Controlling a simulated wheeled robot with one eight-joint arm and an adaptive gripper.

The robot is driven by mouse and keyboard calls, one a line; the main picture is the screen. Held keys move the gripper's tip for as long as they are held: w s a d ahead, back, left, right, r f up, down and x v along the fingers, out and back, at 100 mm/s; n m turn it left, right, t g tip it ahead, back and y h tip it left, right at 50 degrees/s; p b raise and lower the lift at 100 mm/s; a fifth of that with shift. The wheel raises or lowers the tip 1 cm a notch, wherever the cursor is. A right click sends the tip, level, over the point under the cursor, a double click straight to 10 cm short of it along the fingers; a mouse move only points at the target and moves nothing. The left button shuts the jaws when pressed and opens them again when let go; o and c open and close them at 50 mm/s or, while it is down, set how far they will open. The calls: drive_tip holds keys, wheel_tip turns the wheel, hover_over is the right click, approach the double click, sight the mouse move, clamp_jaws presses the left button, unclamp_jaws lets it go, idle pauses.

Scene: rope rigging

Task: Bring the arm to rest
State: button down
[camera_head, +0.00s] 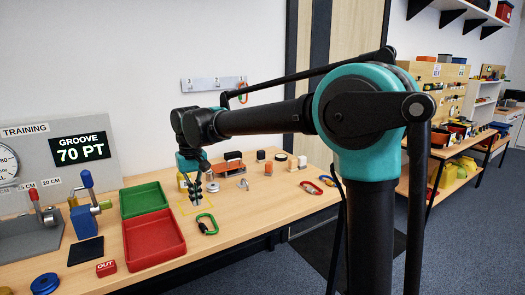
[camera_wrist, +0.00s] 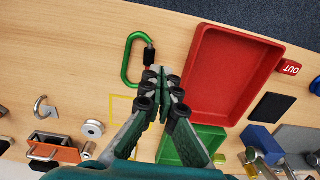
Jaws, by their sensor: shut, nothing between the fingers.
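My arm reaches left over the wooden bench (camera_head: 250,224). My gripper (camera_head: 196,200) points down above the bench top, near a yellow outlined square. In the wrist view my gripper (camera_wrist: 160,76) has its fingertips together with nothing between them. A green carabiner (camera_head: 207,224) lies on the bench beside the fingers; it also shows in the wrist view (camera_wrist: 126,60), left of the fingertips. The fingertips appear above the bench; the exact gap cannot be told.
A green tray (camera_head: 143,199) and a red tray (camera_head: 152,240) stand left of my gripper. Pulleys and blocks (camera_head: 229,168) lie behind it. A red carabiner (camera_head: 311,188) lies to the right. A numbered hook rail (camera_head: 212,84) is on the wall. A gauge panel (camera_head: 60,158) stands far left.

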drive_tip(key=d+f+m+t, duration=0.15)
drive_tip(key=d+f, duration=0.35)
drive_tip(key=d, duration=0.7)
drive_tip(key=d+f+m, duration=0.2)
drive_tip(key=d+f, duration=0.2)
drive_tip(key=d, duration=0.7)
drive_tip(key=s+d+f+m+t, duration=0.1)
drive_tip(key=s+d+f, duration=0.4)
drive_tip(key=d, duration=0.3)
drive_tip(key=s+d+f+m+t, duration=0.1)
drive_tip(key=s+d+f, duration=0.5)
drive_tip(key=d, duration=0.3)
drive_tip(key=shift+s+f, duration=0.25)
drive_tip(key=shift+s, duration=0.6)
drive_tip(key=shift+m+t, duration=0.25)
